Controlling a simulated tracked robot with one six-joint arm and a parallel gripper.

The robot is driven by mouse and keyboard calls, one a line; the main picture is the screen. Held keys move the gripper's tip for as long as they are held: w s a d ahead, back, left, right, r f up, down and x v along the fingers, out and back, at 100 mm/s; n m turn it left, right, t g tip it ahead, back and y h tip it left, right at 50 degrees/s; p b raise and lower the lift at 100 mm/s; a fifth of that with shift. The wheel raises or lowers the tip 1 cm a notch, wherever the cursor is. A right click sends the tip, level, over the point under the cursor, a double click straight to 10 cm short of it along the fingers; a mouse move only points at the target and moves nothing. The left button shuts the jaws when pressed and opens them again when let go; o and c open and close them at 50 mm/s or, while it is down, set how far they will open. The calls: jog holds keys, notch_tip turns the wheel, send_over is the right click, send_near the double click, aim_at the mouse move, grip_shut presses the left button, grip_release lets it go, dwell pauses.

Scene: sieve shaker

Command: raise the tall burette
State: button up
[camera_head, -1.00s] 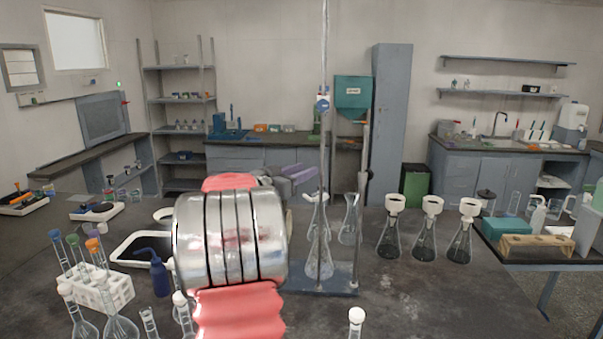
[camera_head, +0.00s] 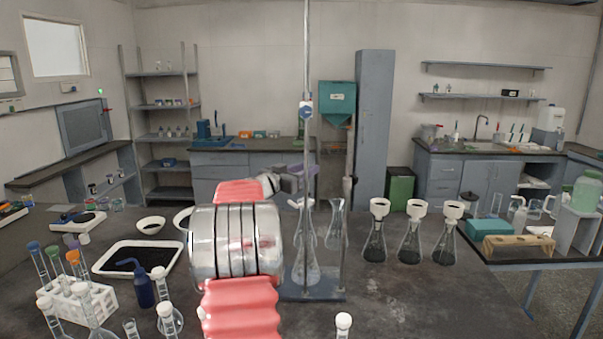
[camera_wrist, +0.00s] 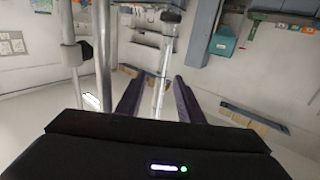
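The tall burette (camera_head: 307,60) is a thin clear upright tube with a blue stopcock (camera_head: 306,110), rising out of the top of the head view. Its stand has a flat grey base (camera_head: 325,294) on the bench and an upright rod (camera_head: 348,190). A clear flask (camera_head: 306,262) stands on the base below the burette. My gripper (camera_head: 299,170) is beside the tube, below the stopcock, partly hidden by my arm. In the wrist view the purple fingers (camera_wrist: 158,100) are apart, with a clear tube (camera_wrist: 163,65) between them; contact is not visible. Metal uprights (camera_wrist: 103,50) are at left.
Several funnel-topped flasks (camera_head: 410,240) stand right of the stand. A white tray of dark material (camera_head: 105,262), a blue wash bottle (camera_head: 142,285) and a tube rack (camera_head: 112,298) are at left. A white-stoppered vessel (camera_head: 343,322) is in front. Bench at front right is clear.

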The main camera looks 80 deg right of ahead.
jog(key=shift+c, duration=0.6)
grip_shut()
dwell(0.3)
jog(key=shift+r, duration=0.2)
notch_tip(320, 180, up, 7)
jog(key=shift+r, duration=0.2)
dwell(1.6)
jog(key=shift+a, duration=0.1)
jog(key=shift+o, duration=0.6)
grip_release()
jog(key=shift+f, duration=0.1)
